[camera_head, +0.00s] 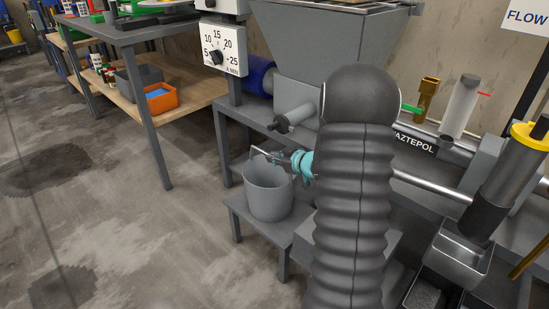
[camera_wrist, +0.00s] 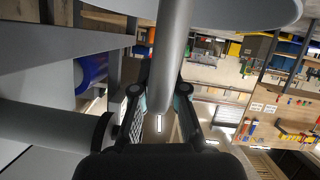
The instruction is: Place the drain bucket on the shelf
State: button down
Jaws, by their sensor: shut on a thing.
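The drain bucket (camera_head: 267,196) is grey and upright at a low grey stand (camera_head: 244,213) below the mixer's outlet. I cannot tell whether its base touches the stand. My gripper (camera_head: 277,158) is at the bucket's top, shut on its handle. In the wrist view, my gripper (camera_wrist: 158,98) has its fingers on either side of a grey bar, seemingly the handle (camera_wrist: 172,45). A wooden shelf (camera_head: 190,92) is under the grey table at the upper left. My arm hides the area right of the bucket.
The shelf holds an orange bin (camera_head: 161,98), a grey bin (camera_head: 139,77) and small bottles. The table leg (camera_head: 156,140) stands between the bucket and the shelf. A hopper (camera_head: 305,45) and outlet pipe (camera_head: 293,119) are above the bucket. The floor at left is clear.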

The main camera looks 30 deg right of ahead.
jog(key=c, duration=1.2)
grip_release()
jog(key=shift+f, duration=0.1)
